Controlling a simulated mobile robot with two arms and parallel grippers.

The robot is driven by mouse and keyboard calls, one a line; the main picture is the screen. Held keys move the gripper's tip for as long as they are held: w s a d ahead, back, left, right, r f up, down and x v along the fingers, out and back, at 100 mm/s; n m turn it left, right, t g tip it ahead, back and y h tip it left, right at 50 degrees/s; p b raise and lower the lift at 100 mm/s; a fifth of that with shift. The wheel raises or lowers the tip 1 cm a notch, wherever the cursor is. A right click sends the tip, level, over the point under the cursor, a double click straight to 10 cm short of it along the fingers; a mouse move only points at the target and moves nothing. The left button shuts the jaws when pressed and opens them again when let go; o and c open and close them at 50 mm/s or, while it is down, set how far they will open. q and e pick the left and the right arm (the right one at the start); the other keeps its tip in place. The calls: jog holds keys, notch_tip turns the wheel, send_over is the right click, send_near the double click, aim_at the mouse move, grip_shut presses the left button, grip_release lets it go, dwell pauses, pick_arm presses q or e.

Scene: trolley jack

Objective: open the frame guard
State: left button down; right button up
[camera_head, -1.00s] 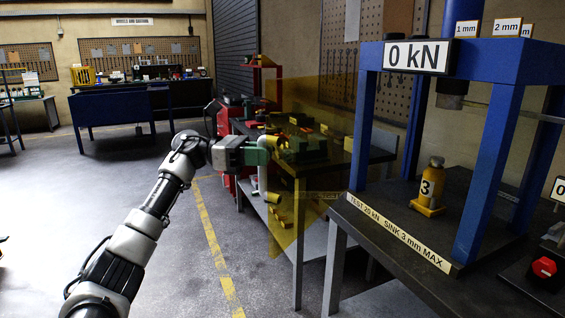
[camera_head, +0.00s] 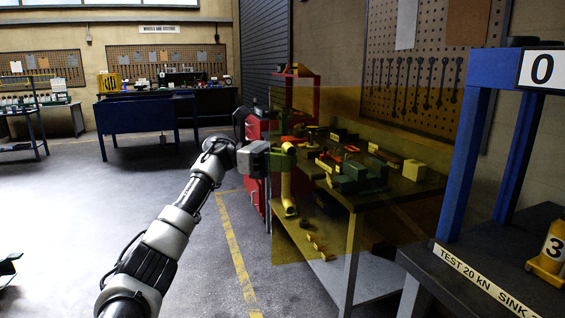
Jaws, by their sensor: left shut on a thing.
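The frame guard (camera_head: 345,106) is a see-through amber panel in the middle of the head view, standing upright, with the bench showing through it. Its right side reaches toward the blue press frame (camera_head: 463,150). My left gripper (camera_head: 284,161) is at the panel's left edge, about mid-height, and is shut on the guard there. The exact contact at the fingers is hard to make out against the bench. My right gripper is not in view.
A dark workbench (camera_head: 415,190) with parts stands behind the guard. A yellow jack marked 3 (camera_head: 548,262) stands on the press table at the right edge. A red cabinet (camera_head: 256,150) is beyond my gripper. The floor at left is open.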

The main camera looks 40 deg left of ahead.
pick_arm(q)
jog(key=shift+w+a+f, duration=0.1)
jog(key=shift+w, duration=0.15)
jog(key=c, duration=1)
grip_release()
jog(key=shift+w, duration=0.1)
jog(key=shift+c, duration=0.2)
jog(key=v, duration=1)
jog(key=shift+s+a, duration=0.2)
jog(key=shift+a, duration=0.1)
